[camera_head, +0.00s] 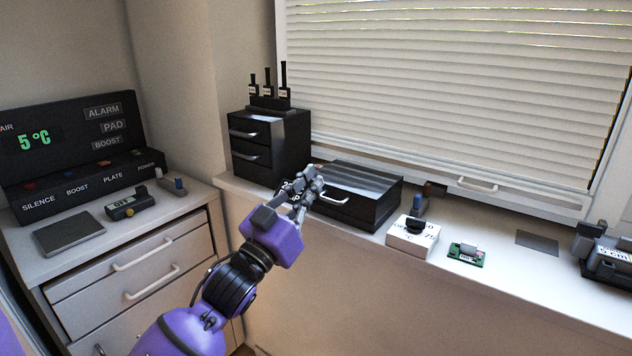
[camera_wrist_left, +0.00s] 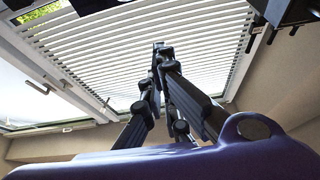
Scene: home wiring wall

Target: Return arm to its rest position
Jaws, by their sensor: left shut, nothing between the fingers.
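My left arm is purple and black and comes up from the bottom of the head view. Its left gripper (camera_head: 314,184) is shut and empty, in front of the window counter near a low black box with a drawer handle (camera_head: 372,202). In the picture the fingers overlap that box's left part; I cannot tell whether they touch it. In the left wrist view the gripper (camera_wrist_left: 160,48) points up toward the window blind (camera_wrist_left: 215,45), its fingertips together with nothing between them. My right gripper is in neither view.
A black drawer cabinet (camera_head: 285,142) stands behind the gripper. A white thermostat box (camera_head: 412,240), a green circuit board (camera_head: 466,254) and a black device (camera_head: 608,256) sit along the counter. A control panel (camera_head: 75,150) stands on the left cabinet. The space below the counter front looks clear.

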